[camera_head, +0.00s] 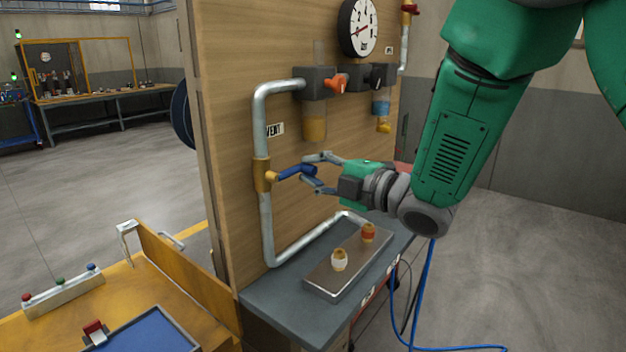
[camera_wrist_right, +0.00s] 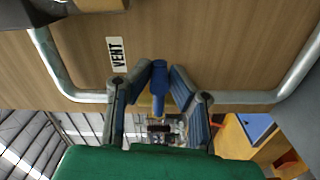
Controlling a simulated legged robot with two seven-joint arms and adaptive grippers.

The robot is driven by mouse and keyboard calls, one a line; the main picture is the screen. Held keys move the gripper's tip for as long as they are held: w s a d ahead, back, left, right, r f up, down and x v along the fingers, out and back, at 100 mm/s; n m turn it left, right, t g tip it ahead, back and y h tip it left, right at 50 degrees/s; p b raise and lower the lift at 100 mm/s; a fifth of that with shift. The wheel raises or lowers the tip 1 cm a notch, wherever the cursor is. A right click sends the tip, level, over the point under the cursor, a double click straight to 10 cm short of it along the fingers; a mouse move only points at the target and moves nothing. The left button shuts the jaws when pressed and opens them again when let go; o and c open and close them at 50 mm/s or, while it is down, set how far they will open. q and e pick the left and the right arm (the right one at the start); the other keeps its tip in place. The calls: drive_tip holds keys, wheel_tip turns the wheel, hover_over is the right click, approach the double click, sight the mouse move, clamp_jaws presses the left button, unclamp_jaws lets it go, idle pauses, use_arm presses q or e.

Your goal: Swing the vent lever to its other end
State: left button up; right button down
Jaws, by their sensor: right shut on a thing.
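The vent lever (camera_head: 297,172) is a blue handle on a brass valve (camera_head: 262,176) in a grey pipe on the wooden panel. In the head view it points right, out from the valve. My right gripper (camera_head: 312,174) is shut on the lever's outer end, one finger above and one below. In the right wrist view the blue lever (camera_wrist_right: 158,88) stands between the two fingers of the gripper (camera_wrist_right: 160,95). A "VENT" label (camera_head: 274,130) is on the panel above the valve. My left gripper is not in view.
A gauge (camera_head: 359,27), a block with a red knob (camera_head: 334,84) and amber bowls sit higher on the panel. Below, a metal tray (camera_head: 322,281) holds two small fittings on a grey shelf. A yellow bench (camera_head: 150,290) stands at lower left. Open floor lies right.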

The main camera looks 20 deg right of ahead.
drive_tip(key=shift+a+r, duration=0.1)
idle(0.4)
drive_tip(key=c, duration=1.5)
unclamp_jaws()
drive_tip(key=shift+w+a, duration=0.1)
drive_tip(key=shift+a, duration=0.1)
drive_tip(key=v, duration=1.1)
drive_tip(key=shift+s+d, duration=0.2)
drive_tip(key=shift+s, duration=0.15)
